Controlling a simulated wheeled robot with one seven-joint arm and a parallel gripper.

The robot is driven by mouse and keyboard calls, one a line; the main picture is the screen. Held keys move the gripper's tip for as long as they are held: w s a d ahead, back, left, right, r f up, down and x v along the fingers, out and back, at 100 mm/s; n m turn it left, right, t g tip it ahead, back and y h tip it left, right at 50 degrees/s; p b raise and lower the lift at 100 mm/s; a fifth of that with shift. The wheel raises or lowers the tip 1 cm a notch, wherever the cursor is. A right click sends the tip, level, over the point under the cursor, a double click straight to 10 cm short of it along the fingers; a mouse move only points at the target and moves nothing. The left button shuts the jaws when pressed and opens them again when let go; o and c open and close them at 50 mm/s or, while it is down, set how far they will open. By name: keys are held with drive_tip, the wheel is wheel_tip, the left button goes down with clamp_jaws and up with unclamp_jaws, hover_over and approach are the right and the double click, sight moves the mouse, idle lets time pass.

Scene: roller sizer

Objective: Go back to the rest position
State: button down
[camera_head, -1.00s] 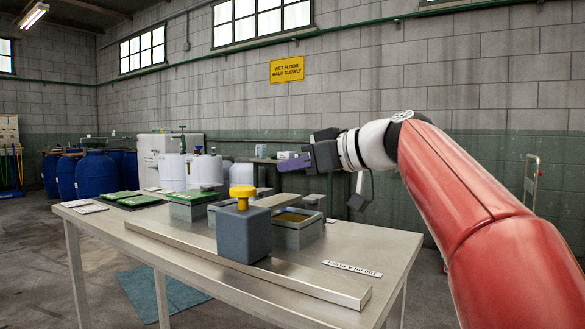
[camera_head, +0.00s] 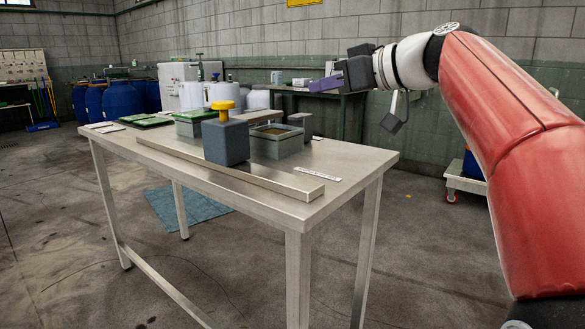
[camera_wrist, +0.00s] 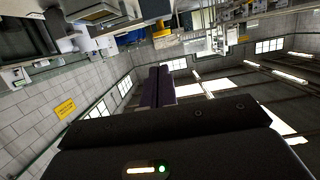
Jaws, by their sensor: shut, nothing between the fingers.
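My gripper (camera_head: 322,84) is held out level at the upper right of the head view, above and behind the right end of the steel table. Its purple fingers are shut together with nothing between them. The shut fingers also show in the wrist view (camera_wrist: 159,87). My gripper touches nothing that I can see. My red and white arm reaches in from the right side of the head view.
A steel table (camera_head: 340,165) carries a grey block with a yellow knob (camera_head: 226,137), a long metal bar (camera_head: 272,179), grey trays (camera_head: 278,143) and green sheets (camera_head: 146,120). Blue barrels (camera_head: 96,104) stand behind left. A wheeled cart (camera_head: 464,180) stands right. The floor in front is clear.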

drive_tip(key=s+d+f+m+g+h, duration=0.1)
drive_tip(key=s+d+f+m+h, duration=0.2)
drive_tip(key=s+f, duration=0.6)
drive_tip(key=s+d+f+m+g+h+p, duration=0.1)
drive_tip(key=s+d+f+m+h, duration=0.2)
drive_tip(key=s+f, duration=0.5)
drive_tip(key=s+d+f+m+g+h, duration=0.1)
drive_tip(key=s+d+f+m+h, duration=0.2)
drive_tip(key=s+f, duration=0.6)
wheel_tip(320, 180, down, 11)
drive_tip(key=m+h, duration=0.1)
drive_tip(key=h, duration=0.1)
drive_tip(key=shift+s+r+g+h, duration=0.15)
drive_tip(key=shift+s+g+h, duration=0.15)
drive_tip(key=shift+g, duration=0.1)
